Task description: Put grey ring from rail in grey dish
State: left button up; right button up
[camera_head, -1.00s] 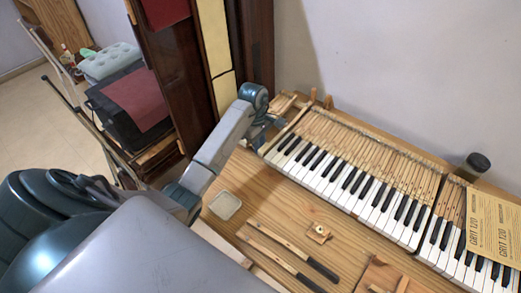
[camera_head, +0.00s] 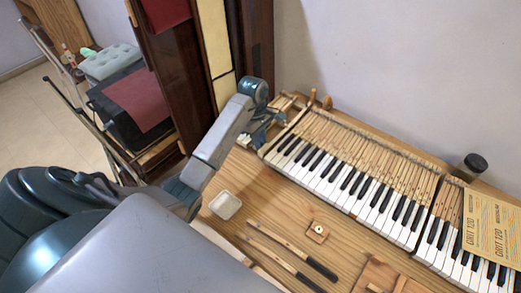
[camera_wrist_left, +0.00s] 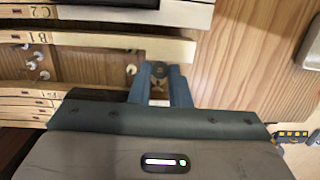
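My left gripper (camera_head: 264,126) is at the left end of the keyboard, and its fingers are small in the head view. In the left wrist view its two blue fingers (camera_wrist_left: 160,75) point away from the camera with a narrow gap between them. A small grey ring (camera_wrist_left: 159,69) shows between the fingertips, close to both. I cannot tell whether they press on it. The rail under the ring is mostly hidden. The grey dish (camera_head: 225,205) lies on the wooden bench, nearer than the gripper, and looks empty. A grey edge, perhaps the dish, shows at the right of the wrist view.
The piano keys (camera_head: 360,185) run to the right from the gripper. Two long dark-handled tools (camera_head: 290,252) and a small wooden block (camera_head: 318,232) lie on the bench (camera_head: 262,212). A dark jar (camera_head: 471,167) and sandpaper sheets (camera_head: 492,228) are at the right. Bench between gripper and dish is clear.

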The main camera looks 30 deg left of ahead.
pick_arm(q)
jog(key=shift+r, duration=0.1)
jog(key=shift+r+p, duration=0.85)
jog(key=shift+r, duration=0.7)
jog(key=shift+r+p, duration=0.8)
jog(key=shift+r, duration=0.6)
